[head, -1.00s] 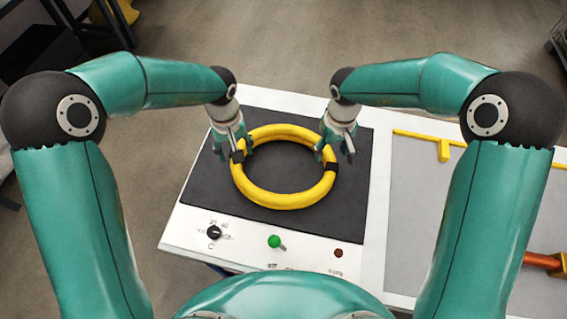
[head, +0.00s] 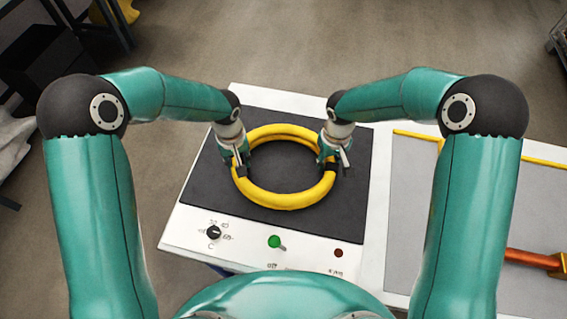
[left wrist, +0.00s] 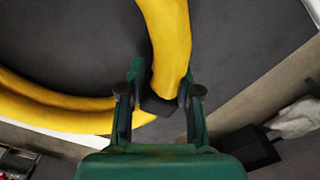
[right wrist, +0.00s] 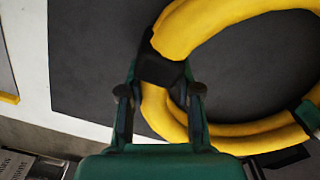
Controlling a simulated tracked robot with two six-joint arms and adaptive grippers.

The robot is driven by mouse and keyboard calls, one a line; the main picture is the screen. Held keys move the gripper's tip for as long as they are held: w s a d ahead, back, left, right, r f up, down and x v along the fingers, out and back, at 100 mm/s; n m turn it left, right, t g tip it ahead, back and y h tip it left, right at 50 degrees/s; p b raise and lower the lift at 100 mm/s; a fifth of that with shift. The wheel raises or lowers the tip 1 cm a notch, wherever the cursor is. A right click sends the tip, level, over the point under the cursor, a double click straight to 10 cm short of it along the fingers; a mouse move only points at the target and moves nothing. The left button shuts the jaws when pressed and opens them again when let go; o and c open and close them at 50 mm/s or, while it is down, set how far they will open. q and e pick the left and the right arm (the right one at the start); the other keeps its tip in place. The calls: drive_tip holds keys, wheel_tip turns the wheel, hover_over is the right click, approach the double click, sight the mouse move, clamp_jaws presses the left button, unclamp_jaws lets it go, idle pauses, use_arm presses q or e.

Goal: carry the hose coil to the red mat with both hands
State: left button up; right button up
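The hose coil (head: 285,199) is a thick yellow ring with dark bands, lying flat on a dark square plate. My left gripper (head: 237,160) is at the coil's left side. In the left wrist view, its fingers (left wrist: 160,72) stand apart on either side of the yellow hose (left wrist: 168,45), near a dark band. My right gripper (head: 334,160) is at the coil's right side. In the right wrist view, its fingers (right wrist: 160,68) stand apart with the hose (right wrist: 185,30) and a dark band between them. No red mat shows in these views.
The dark plate (head: 200,185) is set in a white unit with a black knob (head: 214,232), a green-tipped lever (head: 274,241) and a red-brown button (head: 338,253). To the right is a grey panel (head: 450,220) with a yellow edge and an orange rod (head: 527,257).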

use_arm(q)
clamp_jaws()
use_arm(e)
clamp_jaws()
use_arm(q)
drive_tip(key=shift+w+r, duration=0.1)
use_arm(e)
drive_tip(key=shift+w+r, duration=0.1)
